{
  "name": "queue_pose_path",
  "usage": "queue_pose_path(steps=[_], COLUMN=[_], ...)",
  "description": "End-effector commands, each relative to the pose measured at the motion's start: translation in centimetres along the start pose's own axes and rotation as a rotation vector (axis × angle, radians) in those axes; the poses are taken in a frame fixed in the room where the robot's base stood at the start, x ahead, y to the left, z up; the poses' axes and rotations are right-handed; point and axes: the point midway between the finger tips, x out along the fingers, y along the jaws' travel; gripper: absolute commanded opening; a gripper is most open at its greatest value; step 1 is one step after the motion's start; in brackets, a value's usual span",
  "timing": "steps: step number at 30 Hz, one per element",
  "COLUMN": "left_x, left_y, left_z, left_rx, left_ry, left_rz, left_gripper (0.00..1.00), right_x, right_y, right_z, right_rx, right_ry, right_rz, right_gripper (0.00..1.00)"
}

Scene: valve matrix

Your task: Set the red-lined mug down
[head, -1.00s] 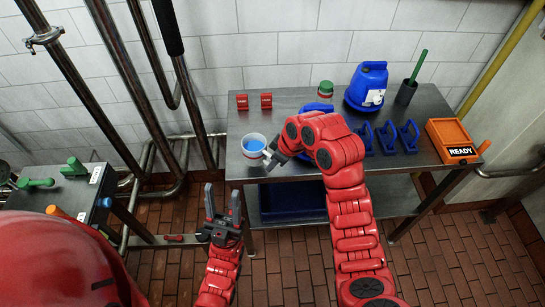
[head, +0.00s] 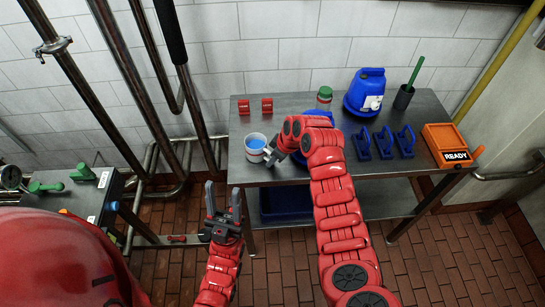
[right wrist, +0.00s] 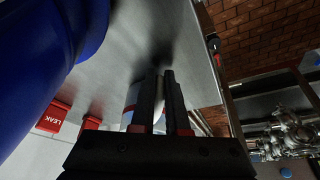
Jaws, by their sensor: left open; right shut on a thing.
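The mug (head: 252,155) is white with a red line low on its side and blue inside. It stands upright at the left front part of the steel table (head: 290,174). My right gripper (head: 271,154) is shut on the mug from its right side. In the right wrist view the fingers (right wrist: 162,88) hide most of the mug (right wrist: 131,103). I cannot tell whether its base touches the tabletop. My left gripper (head: 223,198) is open and empty, in front of the table's left end.
Two red blocks (head: 255,106), a green-capped jar (head: 324,97), a blue jug (head: 367,92), several blue handled pieces (head: 384,142) and an orange READY box (head: 450,142) are on the table. One red block reads LEAK (right wrist: 52,116). Pipes rise at the left.

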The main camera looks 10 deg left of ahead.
Motion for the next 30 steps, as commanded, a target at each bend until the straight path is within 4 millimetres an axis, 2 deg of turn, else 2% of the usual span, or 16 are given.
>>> queue_pose_path(steps=[8,9,14,25,30], left_x=[-0.6,-0.6,-0.4,0.2,-0.9], left_y=[0.0,0.0,0.0,0.0,0.0], left_z=[0.1,0.1,0.1,0.0,0.2], left_rx=[0.000,0.000,0.000,0.000,0.000], left_ry=[0.000,0.000,0.000,0.000,0.000], left_rz=[0.000,0.000,0.000,0.000,0.000], left_gripper=[0.50,0.50,0.50,0.50,0.50], right_x=[0.4,0.4,0.2,-0.3,-1.4], right_y=[0.0,0.0,0.0,0.0,0.2], right_z=[0.1,0.1,0.1,-0.2,-0.1], right_rx=[0.000,0.000,0.000,0.000,-0.002], right_ry=[0.001,0.001,0.001,0.001,0.006], right_rz=[0.000,0.000,0.000,0.000,0.006], right_gripper=[0.00,0.14,0.43,0.43,0.43])
